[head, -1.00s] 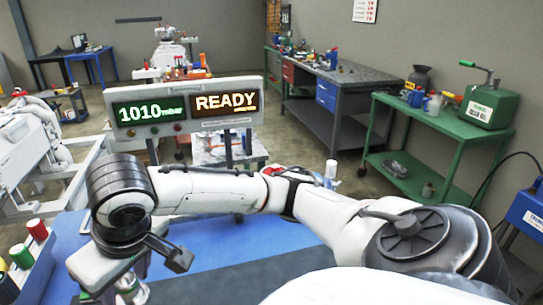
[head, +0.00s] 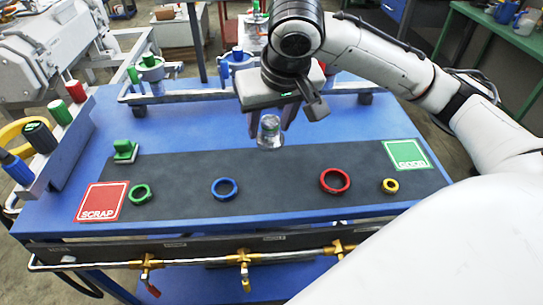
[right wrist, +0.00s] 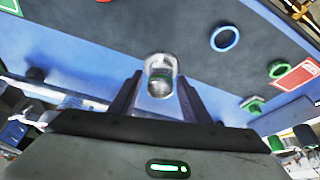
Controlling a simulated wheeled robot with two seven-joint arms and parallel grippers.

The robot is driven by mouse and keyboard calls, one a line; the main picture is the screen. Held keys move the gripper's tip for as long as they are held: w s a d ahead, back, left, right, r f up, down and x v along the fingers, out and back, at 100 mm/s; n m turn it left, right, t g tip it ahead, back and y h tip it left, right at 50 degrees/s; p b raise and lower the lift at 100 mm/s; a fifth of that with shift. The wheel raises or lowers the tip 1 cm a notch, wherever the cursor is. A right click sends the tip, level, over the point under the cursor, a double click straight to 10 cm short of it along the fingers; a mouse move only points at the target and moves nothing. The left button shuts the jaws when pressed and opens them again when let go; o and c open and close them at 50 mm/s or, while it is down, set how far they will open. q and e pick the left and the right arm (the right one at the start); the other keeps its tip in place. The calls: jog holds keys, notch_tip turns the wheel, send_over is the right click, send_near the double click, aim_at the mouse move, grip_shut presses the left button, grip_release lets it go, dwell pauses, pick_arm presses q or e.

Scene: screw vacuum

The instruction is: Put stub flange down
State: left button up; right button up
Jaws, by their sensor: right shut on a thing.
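The stub flange (head: 269,131) is a small silvery metal piece with a rounded body. My right gripper (head: 270,112) is shut on it and holds it over the back middle of the dark mat (head: 280,190) on the blue bench. In the right wrist view the flange (right wrist: 160,75) sits between the two fingertips (right wrist: 155,85), with the mat beyond it. I cannot tell exactly how high it is above the mat. My left gripper is not in view.
On the mat lie a green ring (head: 140,194), a blue ring (head: 224,188), a red ring (head: 335,180) and a yellow ring (head: 390,185). A red SCRAP square (head: 101,202) is at left, a green square (head: 407,154) at right. A green clamp (head: 124,151) stands back left. The mat's middle is clear.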

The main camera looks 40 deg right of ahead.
jog(key=shift+f+b, duration=0.65)
jog(key=shift+f, duration=2.95)
jog(key=shift+f, duration=0.15)
jog(key=o, duration=1.2)
jog(key=shift+o, duration=0.2)
